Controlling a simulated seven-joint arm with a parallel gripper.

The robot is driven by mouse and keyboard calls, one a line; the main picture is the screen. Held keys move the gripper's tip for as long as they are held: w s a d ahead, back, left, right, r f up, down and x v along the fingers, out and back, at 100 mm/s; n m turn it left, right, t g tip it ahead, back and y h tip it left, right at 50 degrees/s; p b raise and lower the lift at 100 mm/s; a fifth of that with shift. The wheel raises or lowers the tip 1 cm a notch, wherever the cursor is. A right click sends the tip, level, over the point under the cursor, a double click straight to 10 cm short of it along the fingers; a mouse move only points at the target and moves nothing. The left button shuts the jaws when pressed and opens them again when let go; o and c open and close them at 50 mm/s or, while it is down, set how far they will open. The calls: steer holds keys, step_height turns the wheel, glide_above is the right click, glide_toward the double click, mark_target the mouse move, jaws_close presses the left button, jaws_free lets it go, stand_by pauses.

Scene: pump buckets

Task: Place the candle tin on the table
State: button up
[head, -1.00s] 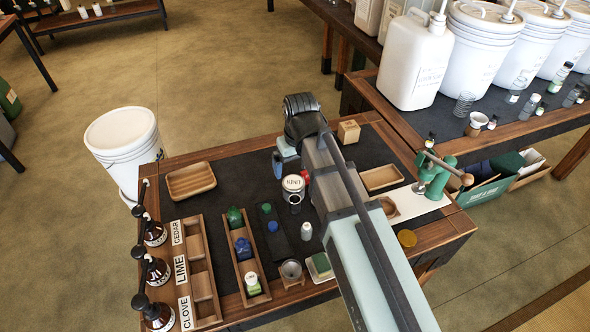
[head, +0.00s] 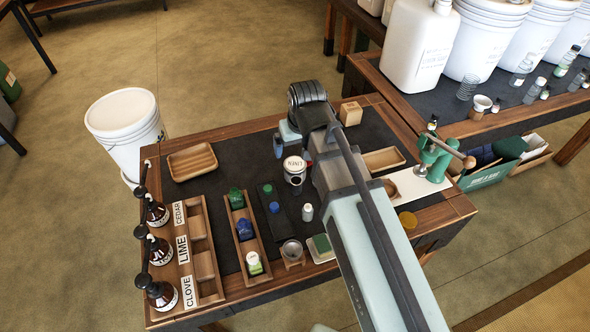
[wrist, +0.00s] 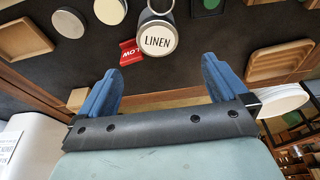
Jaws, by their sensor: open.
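The candle tin (head: 295,164), with a round white lid reading LINEN, is on the dark mat at the middle of the table (head: 237,160). The tin also shows in the wrist view (wrist: 157,39), top centre, beyond my fingertips. A small dark round piece shows against its near side in the head view. My gripper (wrist: 157,78) is open and empty in the wrist view, with its two blue fingers apart and the tin outside them. In the head view my arm hides part of the gripper and the area right of the tin.
A red labelled item (wrist: 130,52) lies beside the tin. A wooden tray (head: 192,162), a wooden block (head: 351,113) and a green press (head: 434,157) stand around. Small bottles and a wooden rack (head: 245,240) occupy the front. Mat is clear between tray and tin.

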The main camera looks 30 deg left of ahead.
mark_target(295, 164)
steer(key=x, duration=0.7)
steer(key=shift+w+a+f, duration=0.1)
steer(key=shift+f, duration=0.2)
steer(key=shift+d+x, duration=0.15)
steer(key=shift+x, duration=1.25)
steer(key=shift+d+x, duration=0.2)
steer(key=shift+x, duration=1.2)
steer(key=shift+f, duration=0.1)
steer(key=shift+c, duration=0.2)
steer(key=c, duration=1.2)
steer(key=shift+r, duration=5)
